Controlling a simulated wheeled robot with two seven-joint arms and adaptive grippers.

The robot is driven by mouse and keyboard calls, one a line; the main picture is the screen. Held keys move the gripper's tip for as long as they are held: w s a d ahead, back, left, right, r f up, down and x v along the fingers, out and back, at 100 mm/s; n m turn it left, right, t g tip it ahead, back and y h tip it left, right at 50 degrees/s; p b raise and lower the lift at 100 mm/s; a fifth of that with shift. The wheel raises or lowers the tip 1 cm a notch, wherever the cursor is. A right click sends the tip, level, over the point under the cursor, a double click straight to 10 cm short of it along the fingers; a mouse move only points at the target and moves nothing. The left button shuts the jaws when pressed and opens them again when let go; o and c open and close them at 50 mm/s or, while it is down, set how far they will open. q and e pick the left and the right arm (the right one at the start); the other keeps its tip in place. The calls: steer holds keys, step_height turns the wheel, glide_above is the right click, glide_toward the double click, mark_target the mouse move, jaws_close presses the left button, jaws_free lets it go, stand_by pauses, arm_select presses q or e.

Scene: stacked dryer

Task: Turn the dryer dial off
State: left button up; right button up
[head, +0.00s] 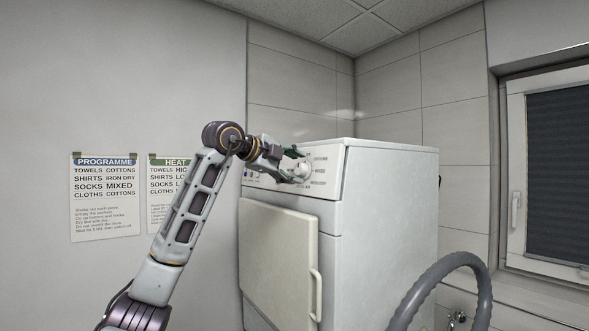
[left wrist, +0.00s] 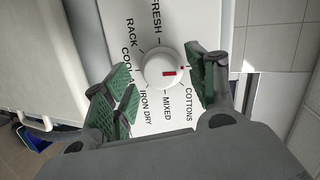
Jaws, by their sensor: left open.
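The dryer dial (left wrist: 158,68) is a round white knob with a red mark on its face, on the white label panel. Labels around it read FRESH, RACK, COOL, IRON DRY, MIXED and COTTONS; the red mark lies toward the COTTONS side. In the head view the dial (head: 302,170) is on the dryer's upper front panel. My left gripper (left wrist: 162,84) is open, its green-padded fingers on either side of the dial; whether they touch it I cannot tell. In the head view the left gripper (head: 296,165) is at the panel and partly covers it. My right gripper is not in view.
The white dryer (head: 385,210) stands in a tiled corner, its door (head: 275,255) shut, with a handle at the door's right edge. A grey hose (head: 445,262) curves at lower right. A programme notice (head: 104,196) and a heat notice (head: 166,195) hang on the left wall.

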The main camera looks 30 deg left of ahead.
arm_select(q)
steer(key=v, duration=1.1)
steer(key=shift+s, duration=0.1)
stand_by(0.5)
